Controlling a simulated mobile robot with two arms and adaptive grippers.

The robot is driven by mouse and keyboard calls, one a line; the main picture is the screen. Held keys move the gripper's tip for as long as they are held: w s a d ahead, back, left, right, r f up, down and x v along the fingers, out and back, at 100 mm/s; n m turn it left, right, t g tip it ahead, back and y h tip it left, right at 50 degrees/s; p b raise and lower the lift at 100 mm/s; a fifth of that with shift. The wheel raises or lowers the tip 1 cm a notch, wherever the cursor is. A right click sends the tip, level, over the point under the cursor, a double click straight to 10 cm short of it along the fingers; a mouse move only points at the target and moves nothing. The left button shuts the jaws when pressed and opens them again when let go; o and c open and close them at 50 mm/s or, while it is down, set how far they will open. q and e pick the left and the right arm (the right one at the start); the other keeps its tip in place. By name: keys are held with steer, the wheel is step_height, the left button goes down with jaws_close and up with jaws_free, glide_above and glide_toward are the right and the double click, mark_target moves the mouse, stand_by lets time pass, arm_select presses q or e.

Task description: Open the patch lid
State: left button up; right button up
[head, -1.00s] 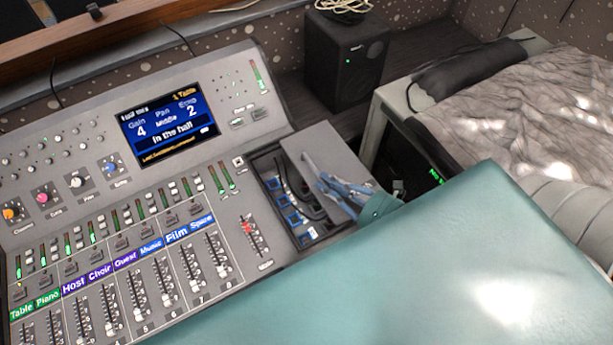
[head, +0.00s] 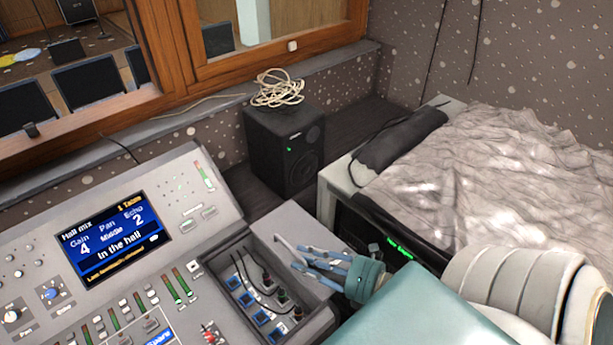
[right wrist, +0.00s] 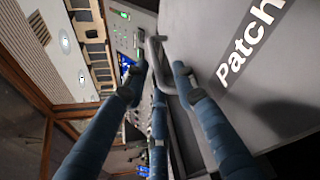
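The patch lid (head: 283,218) is a plain grey panel at the right side of the mixing desk. It stands open, swung to the right of the patch recess (head: 238,292), where blue sockets and dark cables show. In the right wrist view the lid (right wrist: 215,25) fills the right side, with a "Patch" label and a bent grey handle (right wrist: 153,50). My right gripper (head: 312,257) is over the lid, its blue fingers spread. In the wrist view the handle lies between the fingertips (right wrist: 158,75), with gaps visible beside it. My left gripper is out of view.
The desk's screen (head: 115,238) and faders lie left of the recess. A black speaker (head: 283,150) with a coiled cable (head: 277,88) stands behind. A crumpled grey cover (head: 480,185) lies on a surface at the right. My teal arm covers the lower right.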

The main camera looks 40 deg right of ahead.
steer(key=shift+s, duration=0.1)
steer(key=v, duration=0.7)
steer(key=shift+s, duration=0.15)
steer(key=shift+s, duration=0.1)
stand_by(0.4)
